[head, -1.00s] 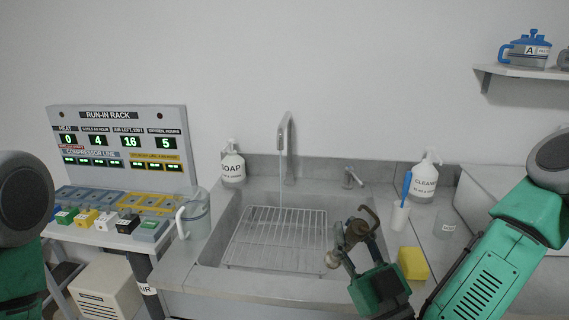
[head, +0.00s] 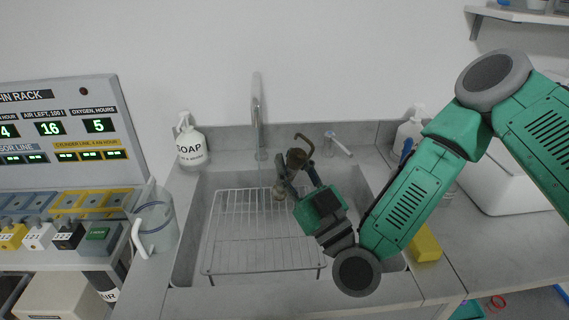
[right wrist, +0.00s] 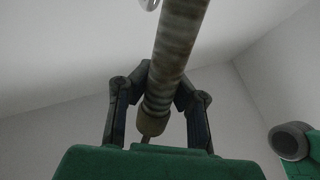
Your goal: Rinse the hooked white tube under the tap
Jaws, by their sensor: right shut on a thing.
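My right gripper (head: 297,182) is shut on the hooked tube (head: 297,158) and holds it over the sink, right of the tap (head: 257,110). The tube looks brown and grimy, with a thin hook at its top. In the right wrist view the tube (right wrist: 175,50) shows pale and brown bands and stands between the fingers (right wrist: 157,105). A thin stream of water (head: 261,170) seems to fall from the tap, just left of the tube and apart from it. My left gripper is out of view.
A wire rack (head: 235,235) lies in the sink (head: 190,225). A soap bottle (head: 191,145) and a clear jug (head: 153,225) stand on the left. A yellow sponge (head: 425,243) and a cleaner bottle (head: 408,132) are on the right, partly near my right arm.

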